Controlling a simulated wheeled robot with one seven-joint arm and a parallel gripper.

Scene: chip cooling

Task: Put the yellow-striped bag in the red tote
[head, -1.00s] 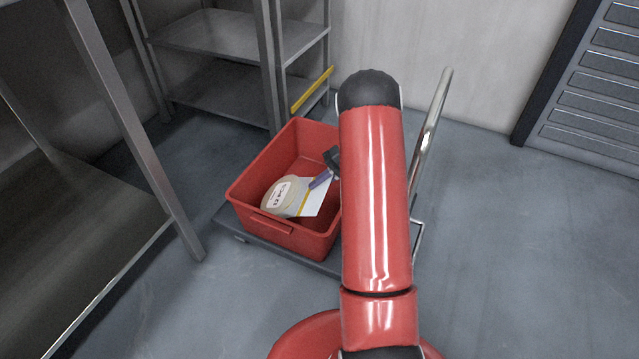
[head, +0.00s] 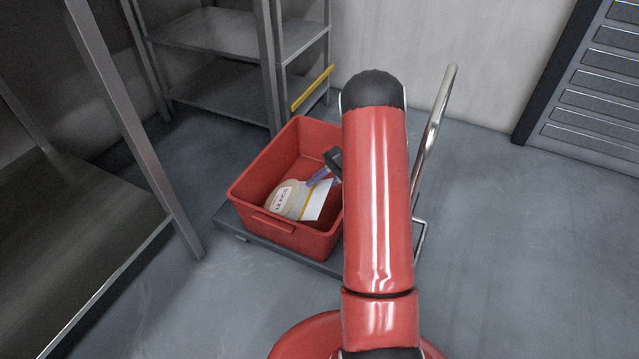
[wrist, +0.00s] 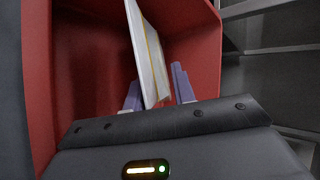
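The white yellow-striped bag (head: 316,201) is inside the red tote (head: 249,187), below the rim and tilted. It also shows nearly edge-on in the wrist view (wrist: 149,55). A tan rounded part with a printed label (head: 287,197) lies against it; I cannot tell whether it belongs to the same bag. My gripper (head: 318,179) reaches down into the tote from the right. In the wrist view its purple fingers (wrist: 156,90) stand apart on either side of the bag, with a gap at the right finger. My arm hides the tote's right side.
The tote stands on a dark cart (head: 290,255) with a metal handle (head: 434,130) at the right. A metal table (head: 85,225) is at the left, and metal shelves (head: 230,40) stand behind. The floor at the right is clear.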

